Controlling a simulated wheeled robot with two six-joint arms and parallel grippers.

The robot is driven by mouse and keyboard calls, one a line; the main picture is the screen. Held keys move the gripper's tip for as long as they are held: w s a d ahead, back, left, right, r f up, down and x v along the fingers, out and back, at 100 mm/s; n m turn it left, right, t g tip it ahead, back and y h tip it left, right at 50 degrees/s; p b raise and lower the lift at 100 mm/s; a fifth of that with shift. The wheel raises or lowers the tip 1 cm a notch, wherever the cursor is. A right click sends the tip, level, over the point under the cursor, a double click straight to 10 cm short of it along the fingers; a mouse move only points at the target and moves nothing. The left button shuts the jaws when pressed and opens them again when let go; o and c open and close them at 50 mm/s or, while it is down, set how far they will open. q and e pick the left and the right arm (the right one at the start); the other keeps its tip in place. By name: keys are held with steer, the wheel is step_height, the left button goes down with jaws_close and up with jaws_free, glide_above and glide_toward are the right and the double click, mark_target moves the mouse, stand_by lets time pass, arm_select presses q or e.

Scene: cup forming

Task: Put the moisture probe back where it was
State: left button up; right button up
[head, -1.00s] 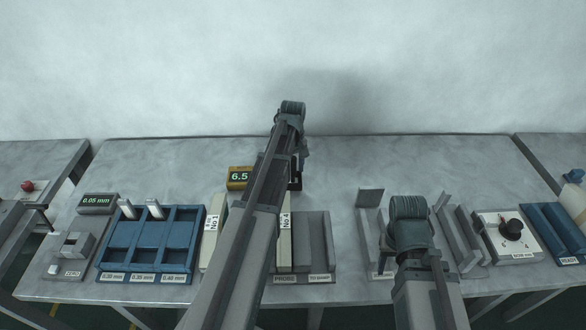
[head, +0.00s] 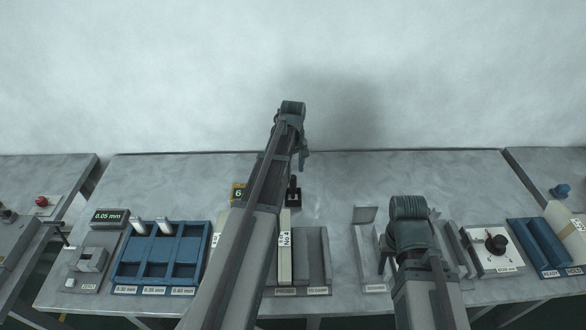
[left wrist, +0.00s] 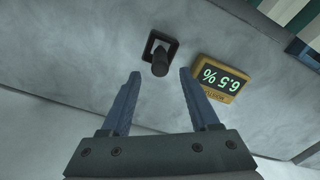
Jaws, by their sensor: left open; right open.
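The moisture probe (left wrist: 160,62) shows as a dark round handle standing on a small square black base (left wrist: 161,41). In the head view the probe (head: 294,184) stands on the table just below my left gripper (head: 303,160). In the left wrist view my left gripper (left wrist: 159,84) is open and empty. The probe appears beyond and between its fingertips, apart from them. The yellow readout (left wrist: 220,77) beside it shows 6.5 %; my left arm partly covers it in the head view (head: 238,192). My right gripper (head: 384,264) is open, low over the table's front right.
A grey tray (head: 318,262) and the pale No 4 block (head: 285,250) are beside my left arm. A blue compartment tray (head: 187,270) holds white pieces at left. A grey bracket (head: 365,215) and dial box (head: 490,262) stand at right. The table's back is clear.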

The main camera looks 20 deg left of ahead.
arm_select(q)
step_height(320, 180, up, 3)
steer(key=shift+r+p, duration=0.2)
steer(key=shift+p, duration=0.9)
steer(key=s+d+m+y, duration=0.1)
steer(key=s+d+m, duration=1.3)
steer(key=s+d, duration=0.7)
steer(key=d, duration=0.4)
steer(key=shift+s+d, duration=0.15)
steer(key=shift+s, duration=0.25)
arm_select(e)
step_height(320, 180, up, 3)
steer(key=shift+r, duration=0.15)
arm_select(q)
steer(key=shift+f+b, duration=0.35)
steer(key=shift+b, duration=0.05)
arm_select(e)
steer(key=shift+f, duration=0.35)
